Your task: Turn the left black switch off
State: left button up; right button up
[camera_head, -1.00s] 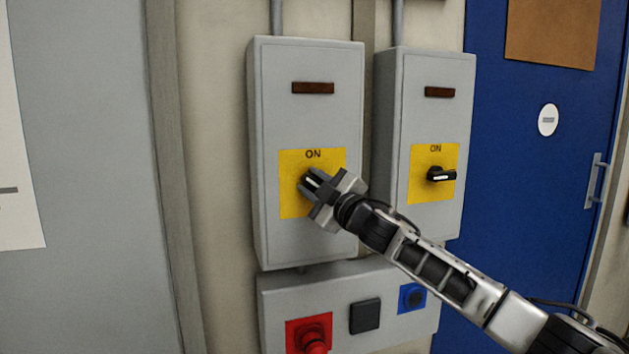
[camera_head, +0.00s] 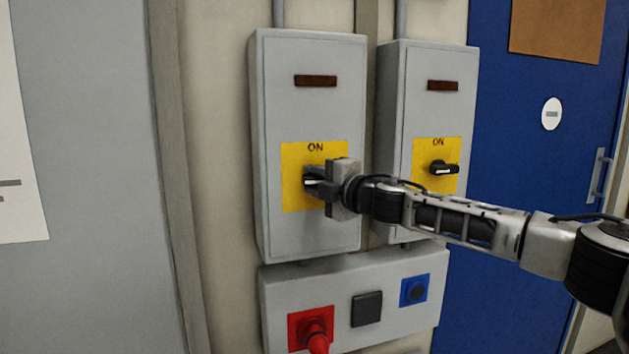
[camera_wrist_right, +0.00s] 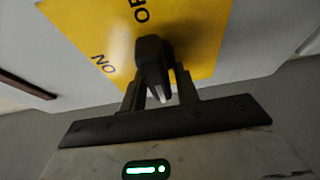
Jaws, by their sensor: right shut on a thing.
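The left black switch (camera_head: 308,180) sits on a yellow plate (camera_head: 297,200) on the left grey box. "ON" is printed above it. My right gripper (camera_head: 318,184) reaches in from the right and is shut on this switch, partly hiding it. In the right wrist view, the black switch handle (camera_wrist_right: 152,62) stands between the two fingers (camera_wrist_right: 159,86), with its white mark toward the gripper. "ON" and part of "OF" show on the plate around it. My left gripper is not in view.
A second grey box (camera_head: 399,110) with another black switch (camera_head: 443,168) stands close on the right. A blue door (camera_head: 530,110) is at the far right.

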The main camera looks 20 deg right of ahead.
jog(key=shift+w+d, duration=0.1)
jog(key=shift+d, duration=0.2)
jog(key=o, duration=0.7)
jog(key=shift+o, duration=0.2)
jog(key=shift+a, duration=0.1)
jog(key=shift+s, duration=0.25)
jog(key=v, duration=1.5)
jog(key=shift+s, duration=0.25)
